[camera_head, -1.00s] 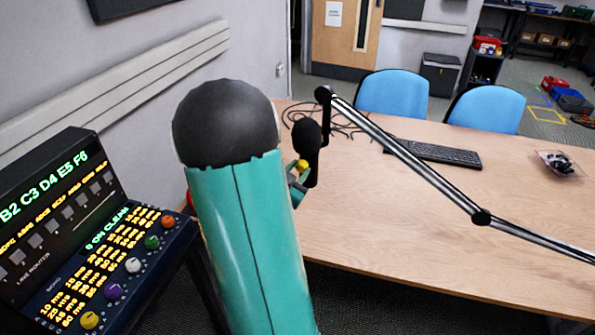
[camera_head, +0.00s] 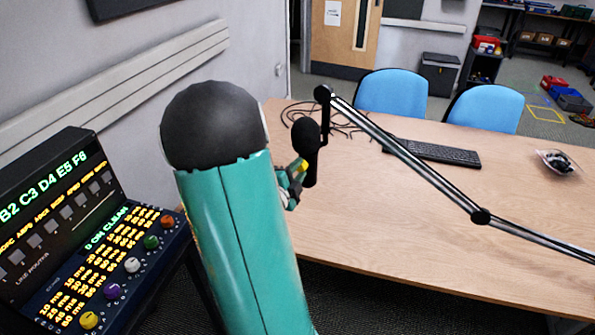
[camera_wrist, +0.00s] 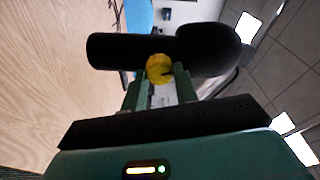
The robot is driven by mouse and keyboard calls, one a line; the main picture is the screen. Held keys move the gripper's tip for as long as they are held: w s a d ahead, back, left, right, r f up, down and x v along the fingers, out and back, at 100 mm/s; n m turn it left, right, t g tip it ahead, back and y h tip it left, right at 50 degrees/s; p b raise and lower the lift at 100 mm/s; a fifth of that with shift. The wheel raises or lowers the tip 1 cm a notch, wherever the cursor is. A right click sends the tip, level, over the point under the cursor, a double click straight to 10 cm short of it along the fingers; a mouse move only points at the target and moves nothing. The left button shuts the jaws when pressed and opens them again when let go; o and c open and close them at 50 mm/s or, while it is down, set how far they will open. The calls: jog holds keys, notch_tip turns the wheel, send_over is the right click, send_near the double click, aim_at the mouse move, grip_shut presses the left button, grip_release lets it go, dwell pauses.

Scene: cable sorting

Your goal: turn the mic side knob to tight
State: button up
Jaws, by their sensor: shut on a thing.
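The black microphone (camera_head: 306,137) hangs from its boom arm (camera_head: 400,150) above the table's left part. In the wrist view the microphone (camera_wrist: 130,51) lies across the picture, its round head at the right. The yellow side knob (camera_wrist: 160,69) sits on the near side of the mic, with a dark mark on its face. My gripper (camera_wrist: 161,80) is shut on the yellow knob, one green finger on each side. In the head view my gripper (camera_head: 297,178) shows beside the mic, partly hidden behind my teal arm. I cannot read any tight or loose marking.
A lit router panel (camera_head: 75,235) with coloured knobs stands at the left, near my arm. Blue chairs (camera_head: 393,95) stand behind the table.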

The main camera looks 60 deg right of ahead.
jog(key=shift+m, duration=1.7)
jog(key=o, duration=1)
jog(key=shift+c, duration=0.2)
jog(key=shift+a, duration=0.1)
